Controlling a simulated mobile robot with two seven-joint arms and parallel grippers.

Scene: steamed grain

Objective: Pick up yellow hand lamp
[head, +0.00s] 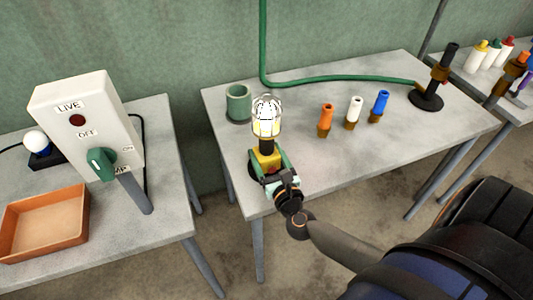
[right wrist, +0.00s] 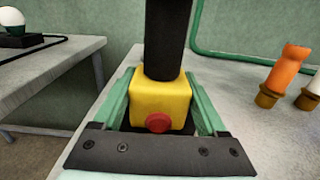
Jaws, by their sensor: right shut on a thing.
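The hand lamp (head: 267,118) stands upright near the left end of the middle table. It has a wire cage over a bright bulb, a black neck and a yellow block low down. My right gripper (head: 268,167) is shut on the yellow block from the front. In the right wrist view the green fingers (right wrist: 160,108) lie on both sides of the yellow block (right wrist: 160,100), which has a red button facing me. The black neck (right wrist: 165,40) rises above it, and the cage is out of that view. A dark base shows beneath the lamp. My left gripper is not in view.
A green cup (head: 238,104) stands just behind the lamp to the left. Orange (head: 326,119), white (head: 354,110) and blue (head: 380,105) pieces stand to the right. A green hose (head: 330,80) runs along the back. A switch box (head: 85,120) and tray (head: 45,222) occupy the left table.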

